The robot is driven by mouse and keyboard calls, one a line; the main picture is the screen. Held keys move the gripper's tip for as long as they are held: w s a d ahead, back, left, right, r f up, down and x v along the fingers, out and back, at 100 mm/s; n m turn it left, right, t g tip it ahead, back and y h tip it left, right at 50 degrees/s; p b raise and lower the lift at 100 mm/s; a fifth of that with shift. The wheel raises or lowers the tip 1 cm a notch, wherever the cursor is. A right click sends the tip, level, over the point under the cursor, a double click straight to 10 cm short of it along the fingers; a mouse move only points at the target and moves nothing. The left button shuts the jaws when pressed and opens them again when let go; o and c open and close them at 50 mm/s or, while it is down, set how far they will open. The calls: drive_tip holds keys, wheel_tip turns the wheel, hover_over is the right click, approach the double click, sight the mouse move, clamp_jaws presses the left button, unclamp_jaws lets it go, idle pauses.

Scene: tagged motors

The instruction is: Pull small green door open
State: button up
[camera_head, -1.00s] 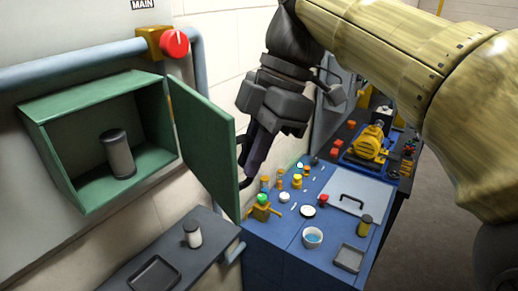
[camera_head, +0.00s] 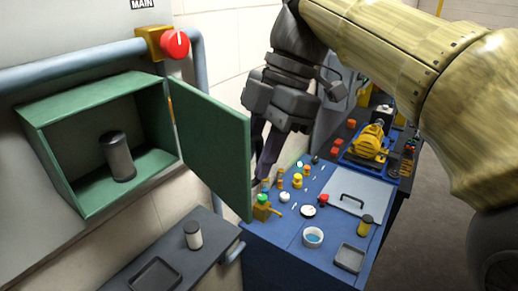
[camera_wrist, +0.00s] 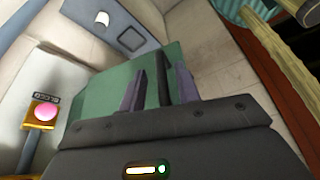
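The small green door (camera_head: 212,150) stands swung well out from the right side of the green wall box (camera_head: 85,108), whose inside is exposed. A dark grey cylinder (camera_head: 118,155) stands in the box. My gripper (camera_head: 262,165) is at the door's free edge, on its far side, partly hidden by the door in the head view. In the wrist view my gripper (camera_wrist: 160,82) has its two fingers apart, with the dark door handle (camera_wrist: 165,88) between them, nearer the right finger. The green door (camera_wrist: 105,92) lies behind them. I see no finger clamped on the handle.
A blue workbench (camera_head: 285,235) with small parts, a bowl and a tray stands below my gripper at right. A grey shelf (camera_head: 165,250) with a small jar is below the box. A red knob (camera_head: 176,44) and pipe are above the door.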

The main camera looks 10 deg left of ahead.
drive_tip(key=shift+d, duration=0.2)
drive_tip(key=shift+w+r, duration=0.2)
drive_tip(key=shift+r, duration=0.25)
drive_tip(key=p+v, duration=0.6)
drive_tip(key=v, duration=0.5)
